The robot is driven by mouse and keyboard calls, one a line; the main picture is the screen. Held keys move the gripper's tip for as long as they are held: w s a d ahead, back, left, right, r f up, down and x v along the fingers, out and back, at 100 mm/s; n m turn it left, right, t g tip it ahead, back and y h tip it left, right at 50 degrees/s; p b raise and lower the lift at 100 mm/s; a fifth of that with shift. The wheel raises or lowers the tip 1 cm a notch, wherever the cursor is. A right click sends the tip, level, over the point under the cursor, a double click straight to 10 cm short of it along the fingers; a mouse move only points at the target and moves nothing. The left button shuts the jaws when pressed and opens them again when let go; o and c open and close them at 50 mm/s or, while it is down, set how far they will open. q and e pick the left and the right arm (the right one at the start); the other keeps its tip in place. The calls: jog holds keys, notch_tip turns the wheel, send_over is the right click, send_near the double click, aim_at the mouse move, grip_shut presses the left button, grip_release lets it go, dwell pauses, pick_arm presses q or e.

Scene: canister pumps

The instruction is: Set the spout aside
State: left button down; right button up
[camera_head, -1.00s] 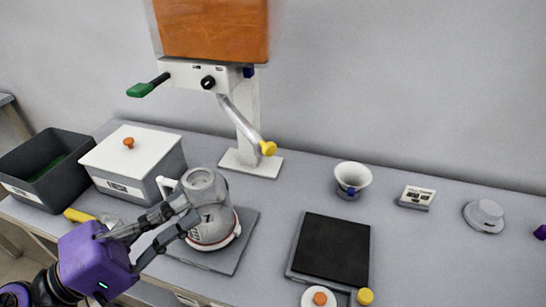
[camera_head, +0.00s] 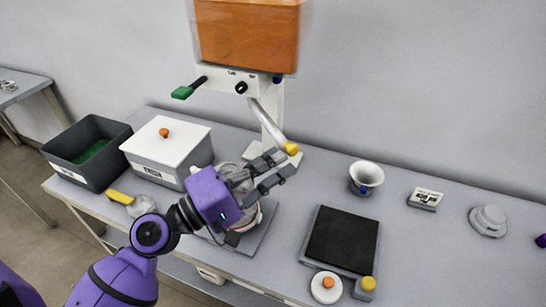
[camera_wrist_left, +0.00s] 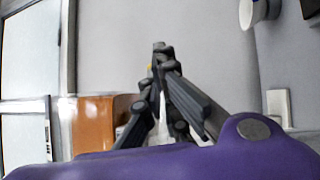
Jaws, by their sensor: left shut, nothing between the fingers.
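The spout (camera_head: 268,123) is a bent silver tube with a yellow tip (camera_head: 291,149). It hangs from the white head of the dispenser (camera_head: 241,84), under an orange tank. My left gripper (camera_head: 286,162) is shut and empty, its dark fingers close below the yellow tip; I cannot tell whether they touch it. In the left wrist view the fingertips (camera_wrist_left: 160,50) come together, and a speck of yellow shows beside them. The grey-white jug (camera_head: 262,215) stands on a grey plate (camera_head: 266,232), mostly hidden behind my gripper. My right gripper is not in view.
A dark open bin (camera_head: 72,168) and a white-lidded box (camera_head: 165,167) stand left. Bare tabletop shows between these.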

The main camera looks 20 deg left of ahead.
pick_arm(q)
jog(key=shift+x, duration=1.05)
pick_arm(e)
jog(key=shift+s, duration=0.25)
pick_arm(q)
jog(key=shift+s+d+f, duration=0.1)
jog(key=shift+d+f, duration=0.05)
jog(key=shift+d, duration=0.05)
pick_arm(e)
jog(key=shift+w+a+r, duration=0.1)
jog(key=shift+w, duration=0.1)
